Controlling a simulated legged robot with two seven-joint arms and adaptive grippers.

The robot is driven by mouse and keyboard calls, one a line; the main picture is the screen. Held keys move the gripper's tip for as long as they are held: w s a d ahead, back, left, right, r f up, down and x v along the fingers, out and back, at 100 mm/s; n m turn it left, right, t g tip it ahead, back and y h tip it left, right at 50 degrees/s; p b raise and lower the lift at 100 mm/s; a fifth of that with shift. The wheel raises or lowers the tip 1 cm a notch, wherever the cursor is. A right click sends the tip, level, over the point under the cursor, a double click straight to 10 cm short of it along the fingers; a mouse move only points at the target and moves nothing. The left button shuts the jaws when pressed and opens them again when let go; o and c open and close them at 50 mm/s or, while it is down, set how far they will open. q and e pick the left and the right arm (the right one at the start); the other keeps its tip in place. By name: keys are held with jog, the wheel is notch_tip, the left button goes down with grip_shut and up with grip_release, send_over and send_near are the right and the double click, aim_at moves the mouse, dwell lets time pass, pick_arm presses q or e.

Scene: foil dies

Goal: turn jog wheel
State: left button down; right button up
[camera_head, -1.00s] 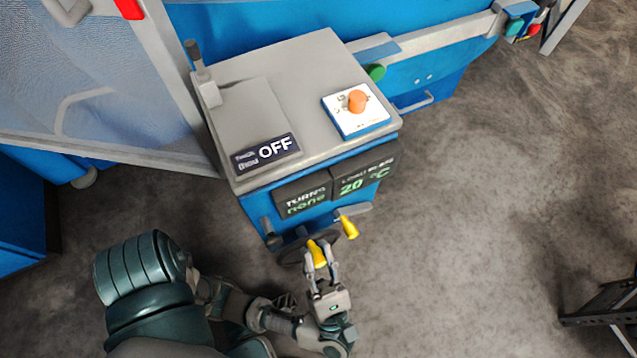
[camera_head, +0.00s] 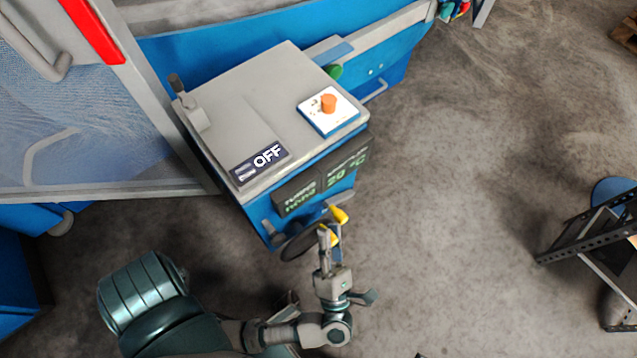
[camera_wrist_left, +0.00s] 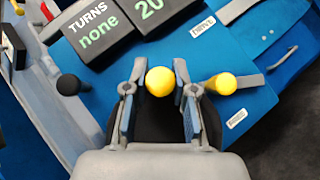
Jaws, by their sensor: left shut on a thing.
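The jog wheel (camera_head: 297,246) is a dark wheel low on the front of the blue and grey console, partly hidden by my gripper. It carries a yellow handle (camera_head: 325,236), which shows end-on as a round yellow knob (camera_wrist_left: 160,81) in the left wrist view. My left gripper (camera_head: 328,243) is shut on this handle, with one finger on each side of it. In the wrist view the fingers (camera_wrist_left: 159,92) flank the knob, and the dark wheel lies behind them. The display (camera_wrist_left: 105,30) reads "TURNS none". My right gripper is out of view.
A second yellow-tipped lever (camera_head: 339,215) sits close beside the gripper, to the right in the wrist view (camera_wrist_left: 222,84). A black knob (camera_wrist_left: 68,85) is on the left. The console top (camera_head: 250,105) has an orange knob (camera_head: 328,103) and an "OFF" label. A dark metal frame (camera_head: 590,235) stands right.

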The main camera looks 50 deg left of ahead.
pick_arm(q)
jog(key=shift+w+f+m+t+h+p, duration=0.1)
jog(key=shift+w+m+t+h+p, duration=0.25)
jog(key=shift+m+h, duration=0.3)
jog(key=c, duration=0.9)
grip_release()
jog(key=shift+v, duration=3.85)
